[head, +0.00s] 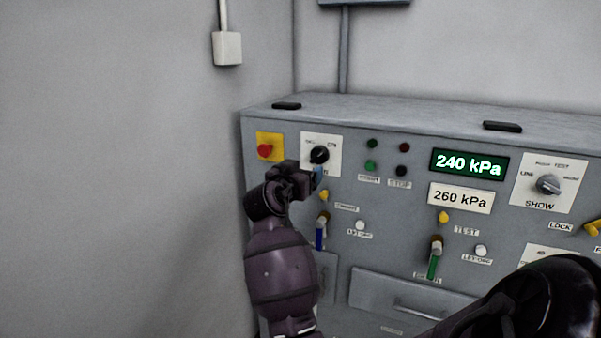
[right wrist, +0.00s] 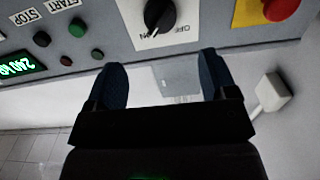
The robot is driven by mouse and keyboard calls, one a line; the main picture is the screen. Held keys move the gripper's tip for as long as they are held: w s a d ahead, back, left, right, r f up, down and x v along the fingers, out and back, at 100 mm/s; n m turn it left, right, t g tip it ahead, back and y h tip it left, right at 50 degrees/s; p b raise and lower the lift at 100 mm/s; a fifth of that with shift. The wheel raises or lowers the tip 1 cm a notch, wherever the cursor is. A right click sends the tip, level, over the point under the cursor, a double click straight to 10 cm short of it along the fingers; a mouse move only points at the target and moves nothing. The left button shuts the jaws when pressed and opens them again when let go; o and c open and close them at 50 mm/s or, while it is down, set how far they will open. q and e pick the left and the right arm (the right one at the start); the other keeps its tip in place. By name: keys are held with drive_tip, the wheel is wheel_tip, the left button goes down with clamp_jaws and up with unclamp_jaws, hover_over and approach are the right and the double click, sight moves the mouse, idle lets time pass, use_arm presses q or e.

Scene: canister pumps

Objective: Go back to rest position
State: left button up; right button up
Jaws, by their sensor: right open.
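My right gripper (head: 316,172) is in front of the grey control panel (head: 336,272), just below the black OFF/ON knob (head: 319,154). In the right wrist view, the gripper (right wrist: 162,78) has its two blue-padded fingers spread apart, with nothing between them. The knob also shows there (right wrist: 160,14), beyond the fingertips, on its white plate; the fingers are not closed around it. The dark forearm runs down from the gripper to the bottom edge of the head view. My left gripper is not in view.
A red button on a yellow plate (head: 265,149) is left of the knob. A green display (head: 469,163) reads 240 kPa, and a white label (head: 460,198) below reads 260 kPa. Several small levers and lamps are on the panel.

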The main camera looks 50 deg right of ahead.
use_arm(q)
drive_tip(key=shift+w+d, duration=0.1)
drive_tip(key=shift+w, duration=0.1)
use_arm(e)
drive_tip(key=w+a+r+n+t+y, duration=0.2)
drive_tip(key=w+a+n+t+y, duration=0.2)
drive_tip(key=w+a+n+t, duration=0.35)
drive_tip(key=s+a+f+n+t+y+p, duration=0.2)
drive_tip(key=s+a+f+n+t+y, duration=0.3)
drive_tip(key=a+f+n+y, duration=0.6)
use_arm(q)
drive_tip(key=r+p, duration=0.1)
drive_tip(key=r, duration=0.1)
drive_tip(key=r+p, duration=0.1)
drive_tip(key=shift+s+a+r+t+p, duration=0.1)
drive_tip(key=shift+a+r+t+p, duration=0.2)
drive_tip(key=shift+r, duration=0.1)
use_arm(e)
drive_tip(key=s+a+f+m+g+y, duration=0.1)
drive_tip(key=s+a+f+g, duration=0.2)
drive_tip(key=s+f, duration=1)
drive_tip(key=s+a+f+m+g+y, duration=0.1)
drive_tip(key=s+a+f+g, duration=0.2)
drive_tip(key=s+f, duration=0.9)
drive_tip(key=s+a, duration=0.2)
drive_tip(key=s, duration=0.4)
drive_tip(key=shift+a+f+g, duration=0.35)
